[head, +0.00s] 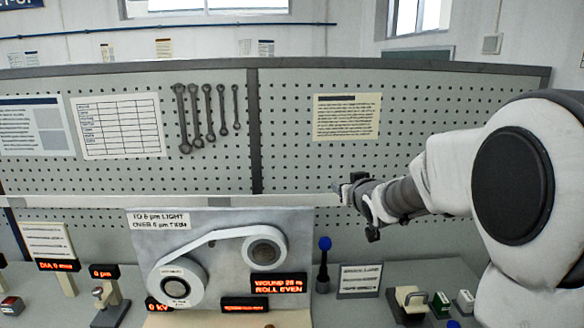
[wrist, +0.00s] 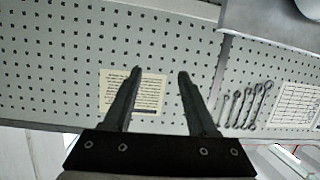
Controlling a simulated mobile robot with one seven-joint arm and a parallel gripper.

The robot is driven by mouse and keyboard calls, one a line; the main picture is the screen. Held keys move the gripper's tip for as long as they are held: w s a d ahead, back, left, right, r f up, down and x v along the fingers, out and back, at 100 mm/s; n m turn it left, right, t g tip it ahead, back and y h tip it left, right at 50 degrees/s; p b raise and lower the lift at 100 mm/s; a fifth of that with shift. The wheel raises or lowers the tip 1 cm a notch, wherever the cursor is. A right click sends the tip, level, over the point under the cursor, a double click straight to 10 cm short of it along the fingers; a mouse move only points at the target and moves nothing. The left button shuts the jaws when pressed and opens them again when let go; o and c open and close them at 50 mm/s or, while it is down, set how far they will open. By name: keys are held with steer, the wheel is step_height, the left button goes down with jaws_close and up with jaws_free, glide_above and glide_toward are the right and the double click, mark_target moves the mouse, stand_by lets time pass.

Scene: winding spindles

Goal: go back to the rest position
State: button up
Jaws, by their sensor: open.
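My gripper (head: 350,188) is raised in front of the pegboard, right of centre in the head view, above the bench. In the wrist view my gripper (wrist: 156,80) shows its two dark fingers spread apart with nothing between them. Behind the fingers are the pegboard (wrist: 60,60) and a cream notice (wrist: 150,92). The winding machine (head: 222,222) stands below and left of the gripper, apart from it.
A blue-topped lever (head: 324,262) and a small sign (head: 359,281) stand on the bench (head: 440,268) right of the machine. A cream-handled device (head: 408,302) and green block (head: 440,303) are further right. Wrenches (head: 207,116) hang on the pegboard. The air around the gripper looks clear.

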steer(key=s+f+g, duration=0.1)
steer(key=s+g, duration=0.2)
steer(key=s, duration=0.9)
steer(key=s+a+f+m+g, duration=0.1)
steer(key=s+f+g, duration=0.1)
steer(key=s, duration=1.1)
steer(key=s+f+g, duration=0.2)
steer(key=s+g, duration=0.2)
steer(key=s, duration=0.9)
steer(key=shift+s+a+h, duration=0.15)
steer(key=shift+a+h, duration=0.25)
